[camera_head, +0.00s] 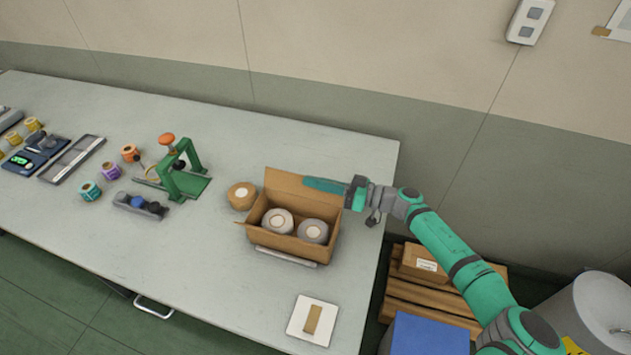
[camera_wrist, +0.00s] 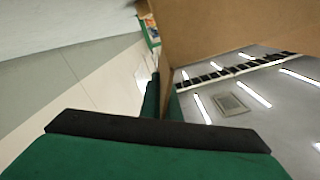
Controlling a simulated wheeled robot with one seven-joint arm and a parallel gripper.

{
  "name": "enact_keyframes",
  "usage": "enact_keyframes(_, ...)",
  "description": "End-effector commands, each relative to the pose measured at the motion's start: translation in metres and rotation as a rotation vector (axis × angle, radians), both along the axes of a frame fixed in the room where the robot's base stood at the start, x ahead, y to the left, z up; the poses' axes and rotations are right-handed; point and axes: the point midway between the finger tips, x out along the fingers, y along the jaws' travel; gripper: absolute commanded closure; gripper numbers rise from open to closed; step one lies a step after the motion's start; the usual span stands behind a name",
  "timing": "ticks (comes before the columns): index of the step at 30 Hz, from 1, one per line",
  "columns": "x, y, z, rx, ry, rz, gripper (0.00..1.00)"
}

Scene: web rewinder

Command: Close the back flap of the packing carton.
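The brown packing carton (camera_head: 262,240) stands open near the right end of the table, with two grey rolls (camera_head: 312,232) inside. Its back flap (camera_head: 284,186) stands up, leaning a little backward. My gripper (camera_head: 308,184) lies along the top of this flap at its right part, fingers pointing left. In the wrist view brown cardboard (camera_wrist: 225,30) fills the upper right, close beside my narrow green fingers (camera_wrist: 160,98).
A tan roll (camera_head: 242,195) stands left of the carton. A green stand (camera_head: 183,178) is farther left. A white square with a tan strip (camera_head: 312,320) lies in front. The wall is behind the table; boxes (camera_head: 424,263) stand right of it.

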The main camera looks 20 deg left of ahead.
Motion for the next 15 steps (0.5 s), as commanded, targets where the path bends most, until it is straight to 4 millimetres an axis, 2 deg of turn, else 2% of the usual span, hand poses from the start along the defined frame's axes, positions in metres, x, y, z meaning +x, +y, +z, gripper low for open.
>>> enact_keyframes(15, -0.023, 0.001, 0.007, -0.013, -0.447, -0.001, 1.00)
